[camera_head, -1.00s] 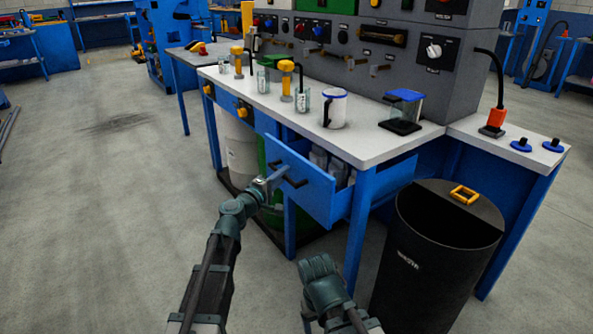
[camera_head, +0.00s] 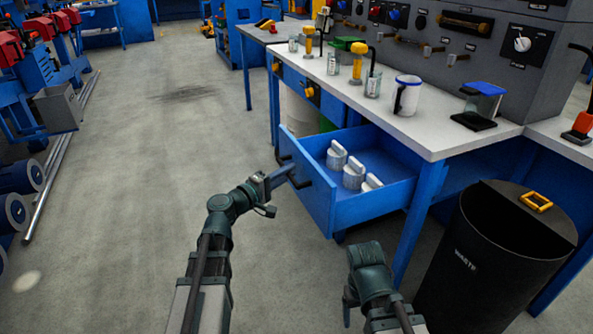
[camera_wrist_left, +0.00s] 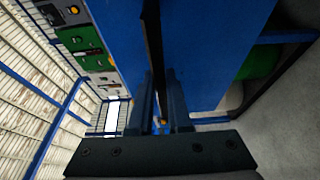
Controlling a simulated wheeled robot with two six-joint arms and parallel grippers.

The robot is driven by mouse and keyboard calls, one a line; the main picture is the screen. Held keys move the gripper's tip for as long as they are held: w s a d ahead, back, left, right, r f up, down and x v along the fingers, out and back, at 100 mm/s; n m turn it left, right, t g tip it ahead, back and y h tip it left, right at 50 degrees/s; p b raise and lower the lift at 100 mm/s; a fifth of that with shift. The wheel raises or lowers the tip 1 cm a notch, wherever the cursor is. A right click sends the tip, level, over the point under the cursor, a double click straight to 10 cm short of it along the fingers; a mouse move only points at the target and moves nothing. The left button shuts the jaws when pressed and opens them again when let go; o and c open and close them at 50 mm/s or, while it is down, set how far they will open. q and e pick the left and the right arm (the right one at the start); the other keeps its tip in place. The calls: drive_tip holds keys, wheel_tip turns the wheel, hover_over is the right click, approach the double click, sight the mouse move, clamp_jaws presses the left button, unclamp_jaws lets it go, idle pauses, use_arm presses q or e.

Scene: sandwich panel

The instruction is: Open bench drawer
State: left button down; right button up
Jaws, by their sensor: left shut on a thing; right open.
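The blue bench drawer (camera_head: 318,207) is pulled well out from under the white-topped bench. Several white-grey lidded containers (camera_head: 353,174) stand inside it. My left gripper (camera_head: 284,174) is shut on the drawer's black handle (camera_head: 299,178). In the left wrist view my left gripper's fingers (camera_wrist_left: 160,107) close around the dark handle bar (camera_wrist_left: 153,50) in front of the blue drawer front (camera_wrist_left: 205,40).
A black waste bin (camera_head: 487,262) stands to the right, close to my right arm. The benchtop (camera_head: 425,130) carries a white mug (camera_head: 407,96), a blue-lidded container (camera_head: 484,101) and yellow-topped items. Open floor (camera_head: 150,170) lies to the left; red and blue machines stand beyond it.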

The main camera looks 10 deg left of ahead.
use_arm(q)
drive_tip(key=shift+a, duration=0.2)
drive_tip(key=c, duration=0.9)
unclamp_jaws()
drive_tip(key=shift+o, duration=0.2)
drive_tip(key=shift+s, duration=0.15)
use_arm(e)
drive_tip(key=shift+a, duration=0.1)
